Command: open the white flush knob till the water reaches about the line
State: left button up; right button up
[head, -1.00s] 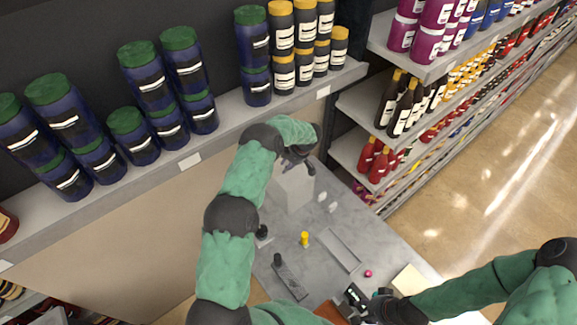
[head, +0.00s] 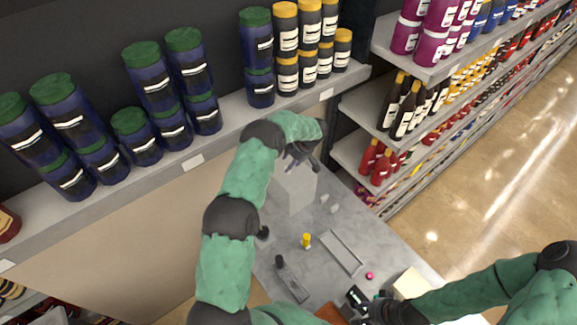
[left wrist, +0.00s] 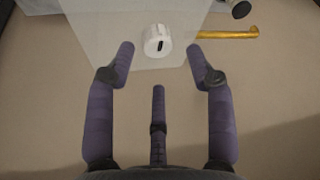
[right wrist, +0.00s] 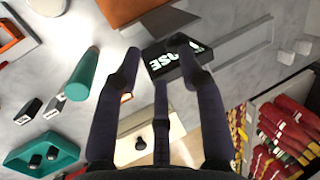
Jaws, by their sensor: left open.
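The white flush knob (left wrist: 157,41) is round with a dark slot and sits on the face of a pale box (left wrist: 95,30). In the left wrist view it lies just beyond and between my left fingertips, apart from both. My left gripper (left wrist: 160,58) is open and empty. In the head view this gripper (head: 303,158) is above the pale box (head: 292,190), and the knob is hidden there. My right gripper (head: 372,302) is near the counter's front right; its fingers (right wrist: 155,58) are spread, with a black block with white letters (right wrist: 163,62) beyond them. No water or line is visible.
A brass rod (left wrist: 228,34) sticks out right of the knob. The grey counter (head: 330,290) holds a yellow-topped item (head: 307,241), a grey tray (head: 341,252) and a pink ball (head: 369,276). The right wrist view shows a teal cylinder (right wrist: 82,74) and teal tray (right wrist: 45,152). Stocked shelves stand behind.

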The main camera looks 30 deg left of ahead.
pick_arm(q)
jog(key=v, duration=0.8)
jog(key=shift+r, duration=0.3)
